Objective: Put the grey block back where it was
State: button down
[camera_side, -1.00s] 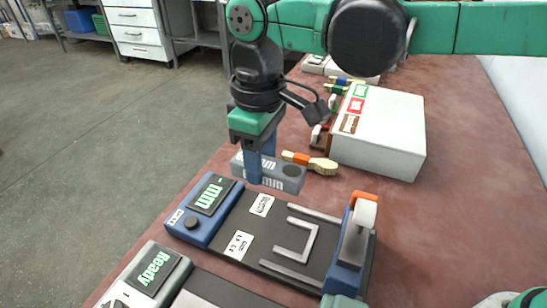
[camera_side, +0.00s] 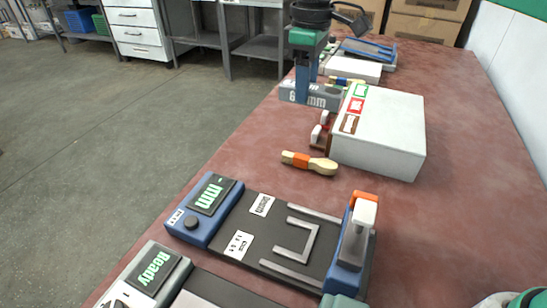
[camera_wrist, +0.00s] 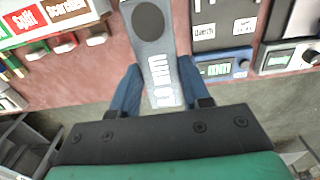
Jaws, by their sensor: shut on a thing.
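My gripper (camera_side: 303,84) is shut on the grey block (camera_side: 322,97), which has white lettering with "mm" on it. The block is held toward the far part of the table, left of the white box's far end; I cannot tell its height above the table. In the wrist view the block (camera_wrist: 150,45) lies lengthwise between the two blue fingers (camera_wrist: 158,88), with a dark round spot at its far end. One finger hides part of the block's lettering in the side view.
A white box (camera_side: 385,135) with coloured labels stands beside the block. A wooden spoon with an orange band (camera_side: 310,163) lies nearer. The blue-ended press (camera_side: 275,235) and a grey "Ready" device (camera_side: 153,272) are at the front. A white tray (camera_side: 353,69) and blue-framed item (camera_side: 368,48) are behind.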

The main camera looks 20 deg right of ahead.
aim_at(298, 183)
notch_tip(298, 183, down, 19)
jog(key=shift+r, duration=0.15)
dwell(0.4)
jog(key=shift+c, duration=2.1)
grip_release()
